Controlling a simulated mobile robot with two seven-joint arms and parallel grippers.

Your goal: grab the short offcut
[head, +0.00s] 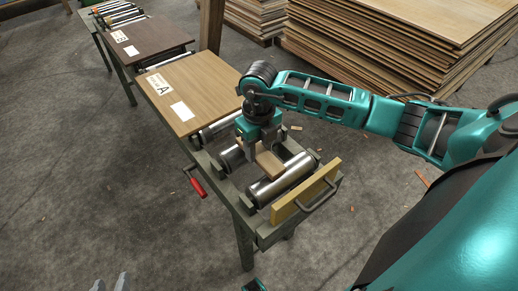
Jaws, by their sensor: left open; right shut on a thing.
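The short offcut (270,165), a small pale wooden block, is at the roller end of the nearest bench. My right gripper (261,155) points down over the bench and is shut on the offcut. The offcut is tilted in the picture, above the gap between two metal rollers; I cannot tell whether it touches them. The gripper hides part of it. My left gripper (110,284) shows only as two grey fingertips at the bottom edge, apart and empty, far from the bench.
Steel rollers (283,181) and an upright yellowish wooden bar (305,190) are close to the offcut. A veneer panel marked A (205,83) lies behind, and a darker panel marked B (145,40) beyond. A red-handled crank (197,187) juts out left. Tall veneer stacks (390,50) stand behind.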

